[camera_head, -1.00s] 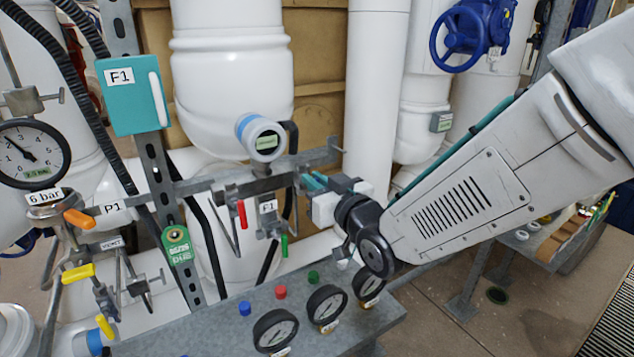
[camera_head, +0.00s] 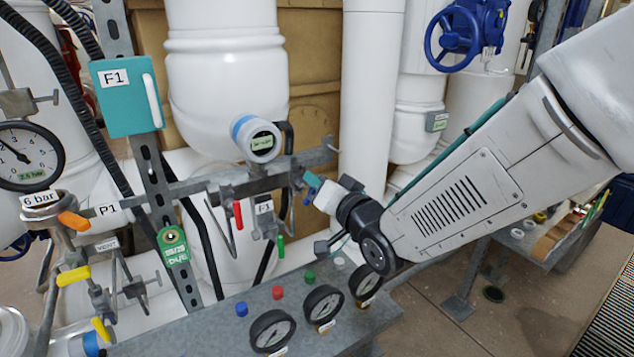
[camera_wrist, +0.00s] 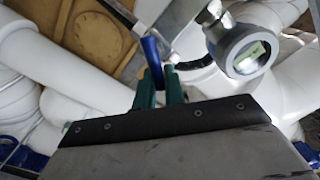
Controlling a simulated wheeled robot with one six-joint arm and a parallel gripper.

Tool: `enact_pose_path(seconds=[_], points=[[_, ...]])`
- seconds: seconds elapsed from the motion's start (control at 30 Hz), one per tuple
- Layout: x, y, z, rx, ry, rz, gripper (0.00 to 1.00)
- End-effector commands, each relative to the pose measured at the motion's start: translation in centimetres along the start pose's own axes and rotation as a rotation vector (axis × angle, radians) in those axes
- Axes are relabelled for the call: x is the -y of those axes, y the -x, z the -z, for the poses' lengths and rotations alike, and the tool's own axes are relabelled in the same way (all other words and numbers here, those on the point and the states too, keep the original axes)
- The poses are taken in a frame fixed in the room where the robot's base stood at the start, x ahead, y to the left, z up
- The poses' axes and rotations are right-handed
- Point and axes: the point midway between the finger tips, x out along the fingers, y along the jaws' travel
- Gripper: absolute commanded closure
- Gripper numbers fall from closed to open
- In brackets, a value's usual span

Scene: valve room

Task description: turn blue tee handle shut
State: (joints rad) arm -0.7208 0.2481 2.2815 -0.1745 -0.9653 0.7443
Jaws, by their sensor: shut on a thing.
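The blue tee handle (camera_wrist: 152,58) shows in the wrist view as a blue bar rising from between my green fingertips. My gripper (camera_wrist: 160,92) is shut on it. In the head view my gripper (camera_head: 310,188) is at the right end of the grey bracket rail, tilted, with its fingers pointing up and left. Only a small blue part of the handle (camera_head: 308,198) shows there beside the fingers. The handle's stem and valve body are mostly hidden, so I cannot tell its exact angle.
A round gauge with a blue collar (camera_head: 256,139) sits just left of my gripper. Small red (camera_head: 238,214) and green (camera_head: 281,246) levers hang from the rail (camera_head: 210,184). A grey panel (camera_head: 205,325) with dials and coloured buttons lies below. White pipes stand behind.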

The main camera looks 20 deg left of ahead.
Motion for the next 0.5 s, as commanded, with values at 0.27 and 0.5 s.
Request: enact_pose_path(seconds=[0.27,0.5], points=[[-0.51,-0.04,-0.11,0.001,-0.261,0.002,1.0],[-0.94,-0.05,-0.28,0.001,-0.488,0.003,1.0]])
